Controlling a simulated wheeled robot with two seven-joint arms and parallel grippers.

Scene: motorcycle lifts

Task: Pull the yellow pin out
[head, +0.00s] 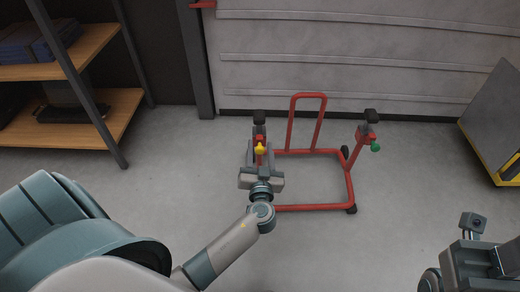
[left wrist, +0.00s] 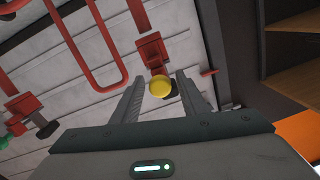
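The yellow pin (head: 260,149) sits on the left post of the red motorcycle lift (head: 350,185); its round yellow head (left wrist: 161,87) also shows in the left wrist view. My left gripper (head: 259,160) is at the pin. In the left wrist view its two fingers (left wrist: 160,95) are spread, one on each side of the yellow head, with gaps visible on both sides. The pin's shaft is hidden behind its head. My right gripper (head: 475,235) is at the lower right of the head view, away from the lift; its fingers are not clear.
A green knob (head: 376,147) is on the lift's right post. A shelf (head: 75,60) stands at the left and a grey panel with a yellow edge (head: 495,120) at the right. A light slatted wall (head: 380,50) is behind the lift. Floor in front is clear.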

